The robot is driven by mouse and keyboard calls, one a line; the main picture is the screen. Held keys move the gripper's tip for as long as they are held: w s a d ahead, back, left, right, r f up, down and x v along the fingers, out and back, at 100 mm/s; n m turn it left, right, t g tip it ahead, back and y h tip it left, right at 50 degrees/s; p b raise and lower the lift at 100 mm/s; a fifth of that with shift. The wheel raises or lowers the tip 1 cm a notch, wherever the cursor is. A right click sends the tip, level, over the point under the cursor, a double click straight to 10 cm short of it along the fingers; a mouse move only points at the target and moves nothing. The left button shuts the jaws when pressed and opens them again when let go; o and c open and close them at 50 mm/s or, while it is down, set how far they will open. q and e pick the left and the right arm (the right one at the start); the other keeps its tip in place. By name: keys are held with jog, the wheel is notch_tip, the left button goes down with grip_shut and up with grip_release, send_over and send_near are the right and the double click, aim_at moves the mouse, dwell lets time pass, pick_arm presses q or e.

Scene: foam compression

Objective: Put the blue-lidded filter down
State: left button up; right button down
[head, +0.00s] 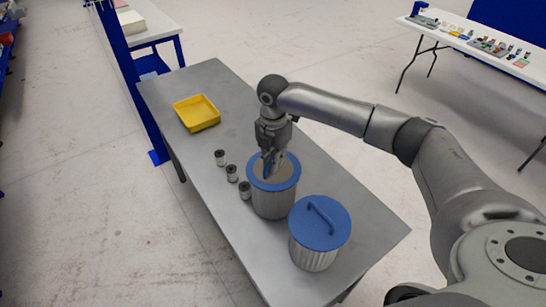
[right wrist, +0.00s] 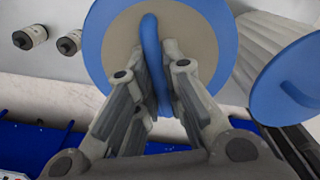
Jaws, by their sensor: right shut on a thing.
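A pleated grey filter (head: 274,205) has a blue rim (head: 292,175) around a beige top, with a blue handle across it. My right gripper (head: 270,168) is over this filter and shut on its blue handle, which shows between the fingers in the right wrist view (right wrist: 152,50). The filter looks upright; I cannot tell whether its base touches the table. A second pleated filter (head: 313,256) with a full blue lid and handle (head: 322,222) stands upright close by, nearer the table's front corner. Its lid also shows in the right wrist view (right wrist: 285,85). My left gripper is not in view.
Three small grey cylinders with dark ends (head: 232,173) stand in a row left of the held filter on the grey table (head: 190,85). A yellow tray (head: 198,113) lies farther back. Bare tabletop shows right of the filters. A blue post (head: 128,80) rises beside the table's left edge.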

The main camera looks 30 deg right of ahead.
jog(key=shift+f, duration=0.2)
jog(key=c, duration=1.5)
grip_release()
jog(key=shift+f, duration=0.1)
jog(key=shift+r+b, duration=0.3)
jog(key=shift+r, duration=0.1)
jog(key=shift+r+b, duration=1.85)
jog(key=shift+r, duration=3.9)
